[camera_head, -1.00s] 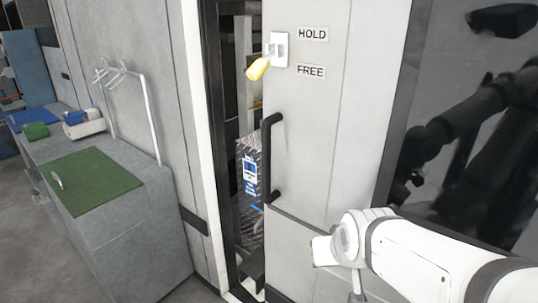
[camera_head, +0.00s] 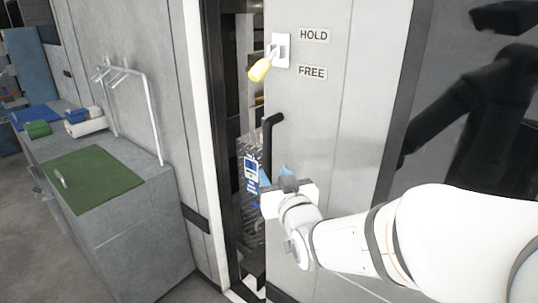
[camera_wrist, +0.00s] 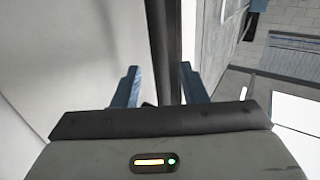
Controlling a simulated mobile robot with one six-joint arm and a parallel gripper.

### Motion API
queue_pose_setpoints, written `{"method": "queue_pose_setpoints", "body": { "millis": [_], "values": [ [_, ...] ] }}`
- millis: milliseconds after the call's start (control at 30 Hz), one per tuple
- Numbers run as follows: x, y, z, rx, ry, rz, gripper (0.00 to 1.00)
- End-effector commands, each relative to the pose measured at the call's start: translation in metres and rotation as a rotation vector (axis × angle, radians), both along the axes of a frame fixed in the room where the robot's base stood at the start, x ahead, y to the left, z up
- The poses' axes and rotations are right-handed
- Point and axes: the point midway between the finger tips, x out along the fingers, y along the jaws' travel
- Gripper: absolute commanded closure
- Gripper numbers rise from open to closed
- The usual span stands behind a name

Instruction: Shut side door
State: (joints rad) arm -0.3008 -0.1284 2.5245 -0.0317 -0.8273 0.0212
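The pale grey side door (camera_head: 355,110) stands slightly ajar, with a dark gap between its left edge and the frame. Its black bar handle (camera_head: 268,142) is upright near that edge. A yellow-tipped lever (camera_head: 260,69) sits above the handle, beside HOLD and FREE labels. My gripper (camera_head: 276,177) is at the lower part of the handle and hides its lower end. In the wrist view my gripper (camera_wrist: 158,84) has its blue fingers spread apart, with a dark upright bar (camera_wrist: 163,45) between them. No contact of the fingers with the bar is visible.
Through the gap I see shelving and a blue-and-white label (camera_head: 251,170). A grey counter (camera_head: 140,215) with a green mat (camera_head: 92,180) and a white rack stands left of the doorway. A dark glossy panel (camera_head: 480,110) is on the right.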

Motion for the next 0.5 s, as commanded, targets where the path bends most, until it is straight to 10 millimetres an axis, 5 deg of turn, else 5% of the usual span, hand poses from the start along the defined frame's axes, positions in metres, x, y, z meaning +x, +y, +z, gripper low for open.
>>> {"method": "queue_pose_setpoints", "body": {
  "millis": [500],
  "values": [
    [0.054,0.017,0.0,-0.001,0.002,-0.002,0.61]
  ]
}}
